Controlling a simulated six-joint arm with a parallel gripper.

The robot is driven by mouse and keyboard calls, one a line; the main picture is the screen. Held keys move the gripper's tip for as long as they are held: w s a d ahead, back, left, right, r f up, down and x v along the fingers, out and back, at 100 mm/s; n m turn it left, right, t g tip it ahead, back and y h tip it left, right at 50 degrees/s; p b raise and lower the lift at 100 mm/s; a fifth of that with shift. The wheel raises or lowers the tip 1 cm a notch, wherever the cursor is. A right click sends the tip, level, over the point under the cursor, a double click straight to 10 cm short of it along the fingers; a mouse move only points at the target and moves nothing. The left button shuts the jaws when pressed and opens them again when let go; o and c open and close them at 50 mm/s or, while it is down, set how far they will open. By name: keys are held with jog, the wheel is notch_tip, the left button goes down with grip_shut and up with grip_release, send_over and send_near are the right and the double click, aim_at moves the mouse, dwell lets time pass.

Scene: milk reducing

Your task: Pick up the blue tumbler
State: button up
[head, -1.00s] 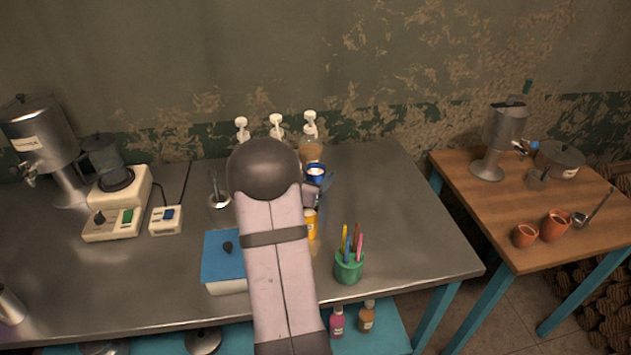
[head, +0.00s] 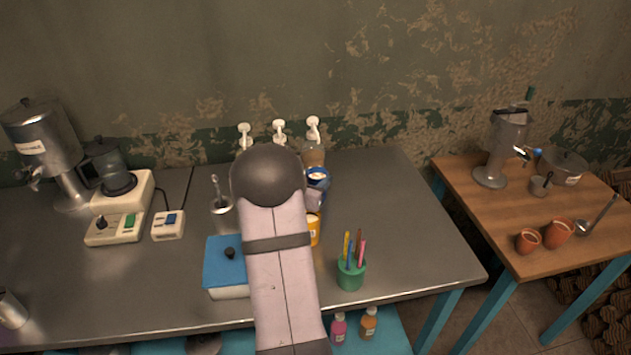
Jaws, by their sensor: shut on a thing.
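The blue tumbler (head: 318,174) is on the right of my arm's rounded joint in the head view, over the back part of the steel table. Its blue rim and pale inside show from above. My gripper (head: 317,188) is at its near side, shut on it. My arm and gripper hide much of the tumbler's body and the fingertips. I cannot tell whether its base touches the table.
A yellow tumbler (head: 314,228) stands just in front, partly behind my arm. Pump bottles (head: 313,150) stand behind. A green pencil cup (head: 351,272) and a blue-lidded box (head: 226,262) are nearer. The table's right part is clear.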

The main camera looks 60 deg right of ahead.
notch_tip(320, 180, up, 7)
jog(key=w+a+r+n+t+p, duration=0.1)
jog(key=w+a+r+p, duration=0.2)
jog(key=a, duration=0.9)
jog(key=w+a+n+t+p, duration=0.15)
jog(key=a+p, duration=0.35)
jog(key=a, duration=0.8)
jog(key=s+a+m+g+p, duration=0.1)
jog(key=s+m+g+p, duration=0.5)
jog(key=s, duration=0.9)
jog(key=shift+s+f+m+g+b, duration=0.1)
jog(key=shift+f+m+g+b, duration=0.3)
jog(key=shift+f, duration=2.2)
jog(key=shift+s+f+m+g+b, duration=0.1)
jog(key=shift+f+g+b, duration=0.45)
jog(key=shift+f, duration=2)
